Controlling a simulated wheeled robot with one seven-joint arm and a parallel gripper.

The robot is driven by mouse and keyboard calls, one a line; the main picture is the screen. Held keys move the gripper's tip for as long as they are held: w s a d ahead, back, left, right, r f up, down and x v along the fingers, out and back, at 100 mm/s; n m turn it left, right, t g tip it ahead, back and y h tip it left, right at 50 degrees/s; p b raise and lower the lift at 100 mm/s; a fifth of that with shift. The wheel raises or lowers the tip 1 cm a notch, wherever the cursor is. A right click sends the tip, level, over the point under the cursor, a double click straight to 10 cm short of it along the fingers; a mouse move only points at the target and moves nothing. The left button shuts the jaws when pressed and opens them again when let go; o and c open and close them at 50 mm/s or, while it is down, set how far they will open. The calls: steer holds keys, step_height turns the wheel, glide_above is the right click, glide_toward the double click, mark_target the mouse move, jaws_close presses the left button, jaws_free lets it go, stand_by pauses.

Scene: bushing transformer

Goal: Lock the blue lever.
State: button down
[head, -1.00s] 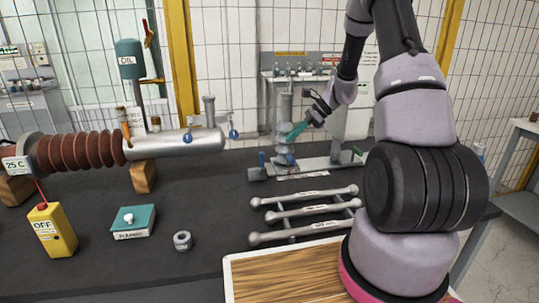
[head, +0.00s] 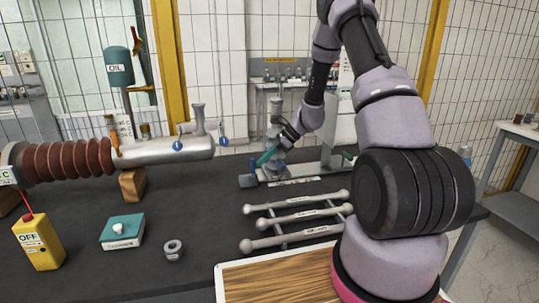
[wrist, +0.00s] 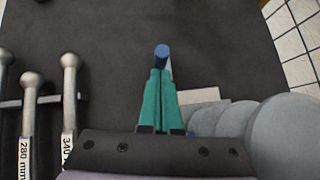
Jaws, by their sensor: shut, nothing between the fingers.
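The blue lever (wrist: 161,50) shows in the wrist view as a round blue end just beyond my fingertips. My gripper (wrist: 160,72) has its green fingers pressed together, with nothing between them. The fingertips are very close to the lever; I cannot tell if they touch it. In the head view my gripper (head: 263,161) points down and left at the low end of the metal stand (head: 295,175), beside the grey post. There my fingers largely cover the lever, and its lower part is hidden.
Metal rods with ball ends (head: 297,217) lie on a rack in front of the stand.

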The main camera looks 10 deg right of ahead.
steer(key=shift+a, duration=0.2)
stand_by(0.3)
steer(key=shift+a+h, duration=0.15)
steer(key=shift+h, duration=0.25)
steer(key=shift+a+r, duration=0.1)
steer(key=a+f+h, duration=0.2)
steer(key=a+h, duration=0.4)
steer(key=a, duration=0.3)
steer(key=shift+a+f, duration=0.15)
steer(key=shift+a, duration=0.2)
stand_by(0.6)
steer(key=shift+s+a+f+n, duration=0.15)
steer(key=shift+s+n, duration=0.05)
steer(key=shift+n, duration=0.1)
